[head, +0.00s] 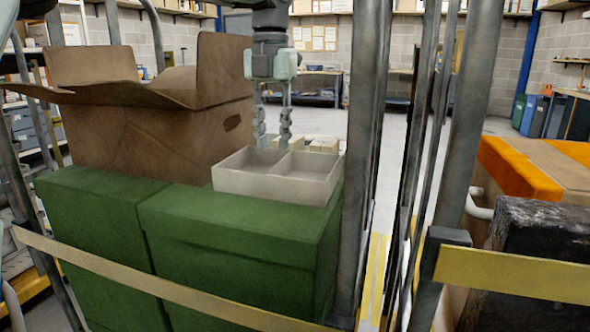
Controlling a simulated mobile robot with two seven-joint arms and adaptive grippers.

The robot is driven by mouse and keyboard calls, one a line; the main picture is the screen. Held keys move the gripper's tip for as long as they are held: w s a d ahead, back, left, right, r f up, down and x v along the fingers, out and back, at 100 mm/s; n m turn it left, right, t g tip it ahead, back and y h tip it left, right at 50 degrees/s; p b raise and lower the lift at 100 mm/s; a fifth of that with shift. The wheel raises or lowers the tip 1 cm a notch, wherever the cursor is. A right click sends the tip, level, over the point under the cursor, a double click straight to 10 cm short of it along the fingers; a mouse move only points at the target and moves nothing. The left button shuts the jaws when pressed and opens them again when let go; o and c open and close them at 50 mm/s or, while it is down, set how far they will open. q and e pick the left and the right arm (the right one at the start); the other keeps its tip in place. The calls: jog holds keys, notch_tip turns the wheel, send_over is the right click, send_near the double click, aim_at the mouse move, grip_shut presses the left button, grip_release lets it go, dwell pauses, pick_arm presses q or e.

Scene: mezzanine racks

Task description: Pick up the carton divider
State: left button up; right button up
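The carton divider looks to be the pale, shallow, open tray (240,184) with one partition making two compartments. It lies flat on top of the right-hand green box (235,225), beside a cardboard box. My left gripper (273,138) points down from above, at the divider's far side. Its two fingers are apart, with a clear gap and nothing visible between them. The fingertips end near the divider's back rim; I cannot tell whether they touch it. My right gripper is not in view.
An open brown cardboard box (160,140) with raised flaps stands close on the left. Grey metal posts (362,150) rise just right of the divider. A yellow bar (150,287) crosses in front. An orange-topped carton (520,170) is at the right.

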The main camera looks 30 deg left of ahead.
aim_at(275, 166)
pick_arm(q)
jog(key=f, duration=0.2)
jog(key=shift+s+f, duration=0.25)
jog(key=shift+f, duration=0.05)
jog(key=f, duration=0.4)
jog(key=shift+w+f, duration=0.3)
jog(key=shift+f, duration=0.1)
grip_shut()
